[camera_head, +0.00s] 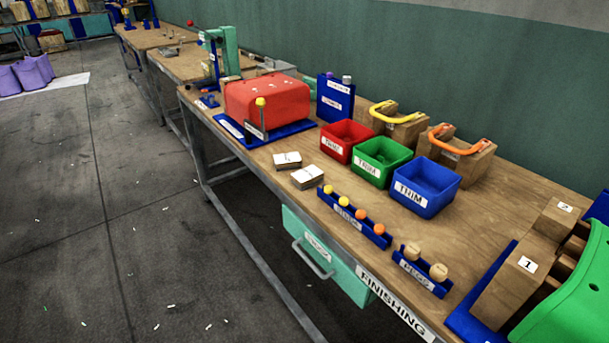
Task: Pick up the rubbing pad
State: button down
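The farther block (287,160) sits just up and left of the nearer block (307,177). They may be rubbing pads, but their labels are too small to read. Both rest on the wooden top of the finishing table (470,223). My gripper is not in view.
A red machine (267,102) stands left of the blocks. Red (346,139), green (382,160) and blue (426,186) bins stand to their right. A blue rack (352,214) and a peg holder (421,271) line the front edge. Open floor lies left.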

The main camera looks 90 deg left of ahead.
aim_at(303, 178)
jog(key=u, duration=2.05)
